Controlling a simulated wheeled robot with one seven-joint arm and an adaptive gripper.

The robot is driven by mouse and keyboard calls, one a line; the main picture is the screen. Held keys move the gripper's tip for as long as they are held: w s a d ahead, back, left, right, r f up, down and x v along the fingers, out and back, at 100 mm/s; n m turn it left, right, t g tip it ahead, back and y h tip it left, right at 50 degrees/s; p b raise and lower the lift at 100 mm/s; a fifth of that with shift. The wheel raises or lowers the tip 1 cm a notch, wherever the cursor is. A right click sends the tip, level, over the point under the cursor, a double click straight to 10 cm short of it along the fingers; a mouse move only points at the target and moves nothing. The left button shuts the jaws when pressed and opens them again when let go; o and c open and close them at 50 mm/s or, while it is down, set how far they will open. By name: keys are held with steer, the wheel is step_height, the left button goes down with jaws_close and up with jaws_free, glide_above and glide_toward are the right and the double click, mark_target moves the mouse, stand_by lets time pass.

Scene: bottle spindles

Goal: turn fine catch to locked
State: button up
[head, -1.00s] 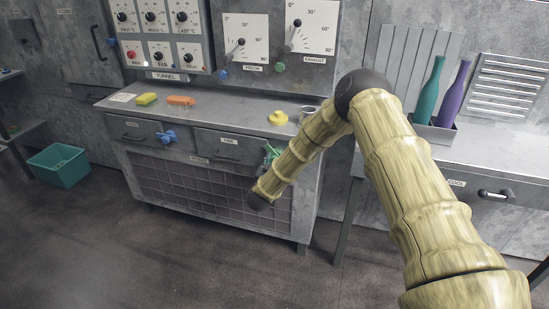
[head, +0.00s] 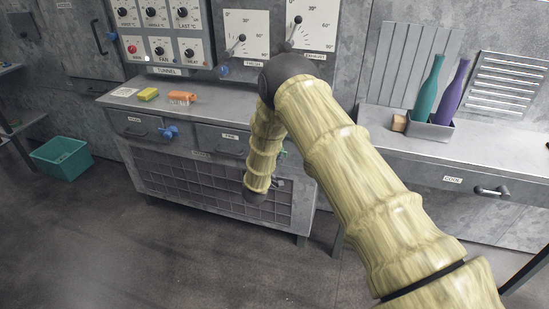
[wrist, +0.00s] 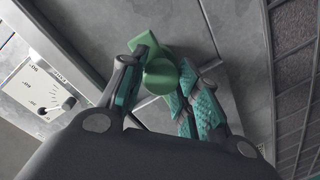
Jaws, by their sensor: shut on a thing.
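The fine catch is a green turning handle (wrist: 160,75) on the grey bench front. In the wrist view my gripper (wrist: 166,82) has its teal-padded fingers on either side of this handle and is shut on it. In the head view only a small green bit of the catch (head: 283,153) shows at the right edge of my arm, right of the drawer labelled FINE (head: 230,136). My gripper is hidden behind my arm there. I cannot read any locked mark near the catch.
A blue catch (head: 168,131) sits on the bench front to the left. A yellow block (head: 148,94) and an orange brush (head: 182,97) lie on top. A grille (head: 200,180) fills the bench below. A right-hand counter holds teal (head: 431,92) and purple (head: 452,92) bottles.

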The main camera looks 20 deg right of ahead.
steer(key=shift+s+d+f+n, duration=0.15)
steer(key=shift+s+f+n, duration=0.05)
steer(key=shift+f+n, duration=0.1)
stand_by(0.4)
steer(key=o, duration=1)
steer(key=shift+d, duration=0.1)
steer(key=shift+w+r, duration=0.1)
steer(key=shift+r, duration=0.05)
steer(key=shift+a, duration=0.25)
steer(key=v, duration=1.2)
steer(key=shift+r, duration=0.1)
